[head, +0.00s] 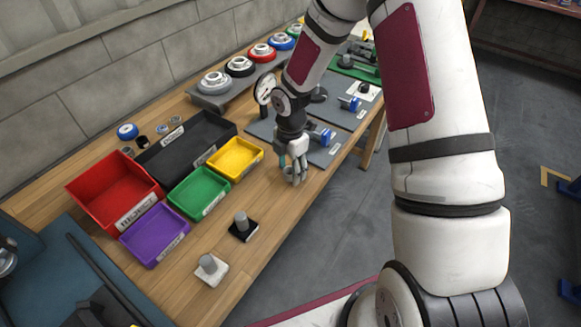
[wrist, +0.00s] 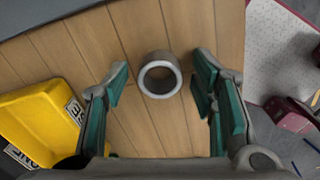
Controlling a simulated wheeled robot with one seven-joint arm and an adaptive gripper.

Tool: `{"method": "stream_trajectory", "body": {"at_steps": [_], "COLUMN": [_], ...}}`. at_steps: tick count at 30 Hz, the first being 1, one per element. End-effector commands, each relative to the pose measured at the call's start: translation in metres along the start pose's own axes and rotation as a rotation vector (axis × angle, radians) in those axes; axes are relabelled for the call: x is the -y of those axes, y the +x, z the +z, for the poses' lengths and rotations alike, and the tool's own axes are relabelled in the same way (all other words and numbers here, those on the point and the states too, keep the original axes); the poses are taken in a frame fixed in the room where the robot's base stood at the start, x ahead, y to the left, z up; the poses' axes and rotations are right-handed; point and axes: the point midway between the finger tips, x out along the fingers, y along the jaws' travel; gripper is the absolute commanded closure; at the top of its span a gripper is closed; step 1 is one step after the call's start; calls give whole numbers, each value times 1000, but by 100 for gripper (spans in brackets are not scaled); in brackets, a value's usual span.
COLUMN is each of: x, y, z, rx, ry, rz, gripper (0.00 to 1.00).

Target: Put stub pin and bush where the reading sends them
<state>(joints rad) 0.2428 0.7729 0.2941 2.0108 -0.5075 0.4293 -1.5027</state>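A grey ring-shaped bush (wrist: 157,57) stands on the wooden bench in the wrist view, its hole facing the camera. In the head view my gripper (head: 295,181) points down over the bench's front edge, right of the yellow tray, and hides the bush. A grey pin (head: 241,217) stands upright on a black square base, and another (head: 208,262) on a white base. Which is the stub pin I cannot tell.
Left are a red bin (head: 84,190) labelled REJECT, a purple tray (head: 148,249), a green tray (head: 190,210), a black tray (head: 160,165) and a yellow tray (head: 238,174). A dial gauge (head: 265,88) stands behind my gripper, near grey plates with blue fixtures (head: 322,136).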

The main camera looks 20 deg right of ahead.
Motion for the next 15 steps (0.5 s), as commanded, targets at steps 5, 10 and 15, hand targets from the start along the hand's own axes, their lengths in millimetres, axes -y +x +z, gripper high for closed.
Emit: {"method": "stream_trajectory", "body": {"at_steps": [5,10,15], "x": [0,-1,-1], "y": [-1,-16,-49], "z": [0,1,1], "rx": [0,1,2], "ry": [0,1,2], "rz": [0,3,4], "gripper": [48,48,48]}}
